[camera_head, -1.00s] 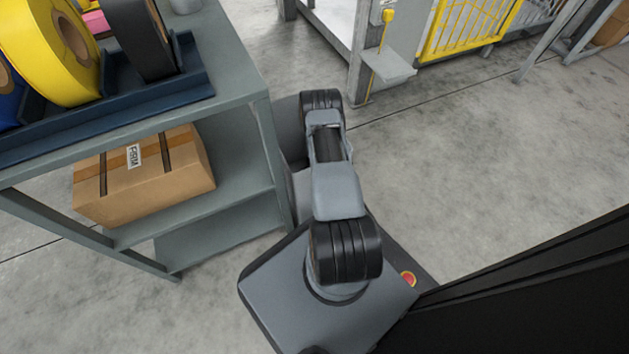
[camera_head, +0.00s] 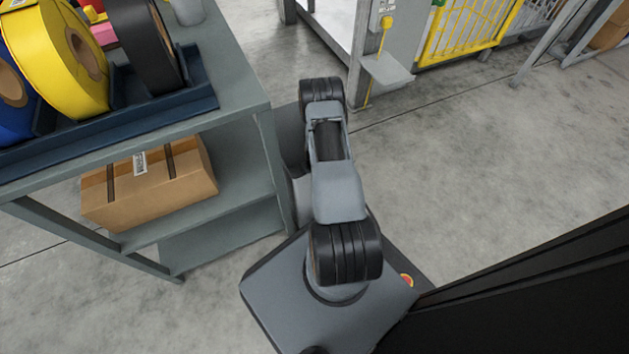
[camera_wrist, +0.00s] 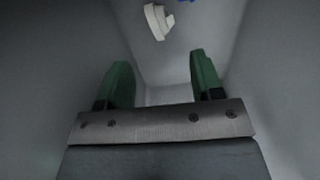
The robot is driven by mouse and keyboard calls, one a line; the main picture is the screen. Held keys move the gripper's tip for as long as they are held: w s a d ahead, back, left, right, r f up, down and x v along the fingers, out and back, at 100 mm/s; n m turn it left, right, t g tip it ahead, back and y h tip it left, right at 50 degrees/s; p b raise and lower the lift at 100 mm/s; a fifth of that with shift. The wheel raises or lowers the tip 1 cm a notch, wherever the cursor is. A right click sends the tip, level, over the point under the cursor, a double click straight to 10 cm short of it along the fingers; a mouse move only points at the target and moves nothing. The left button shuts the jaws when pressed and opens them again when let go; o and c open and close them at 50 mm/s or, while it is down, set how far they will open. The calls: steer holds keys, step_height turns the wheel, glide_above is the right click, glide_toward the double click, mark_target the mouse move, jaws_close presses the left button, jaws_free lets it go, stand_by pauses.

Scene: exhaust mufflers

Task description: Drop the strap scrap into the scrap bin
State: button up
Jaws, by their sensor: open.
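My gripper (camera_wrist: 162,60) shows in the wrist view with its two green fingers spread apart and nothing between them. It is inside or just over a deep, smooth grey-walled container, likely the scrap bin (camera_wrist: 240,75). A small off-white, bent piece (camera_wrist: 154,24), perhaps the strap scrap, lies on a grey surface beyond the fingertips, apart from them. A bit of something blue (camera_wrist: 187,1) is cut off at the top edge. In the head view the gripper is hidden.
A grey shelf unit (camera_head: 235,115) stands left of my arm, with yellow (camera_head: 75,65) and black (camera_head: 150,50) strap rolls on top. A cardboard box (camera_head: 150,190) sits on its lower shelf. Floor to the right is open, up to a yellow fence (camera_head: 470,30).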

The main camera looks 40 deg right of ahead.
step_height(320, 180, up, 6)
steer(key=p, duration=0.2)
steer(key=shift+r, duration=0.2)
stand_by(0.4)
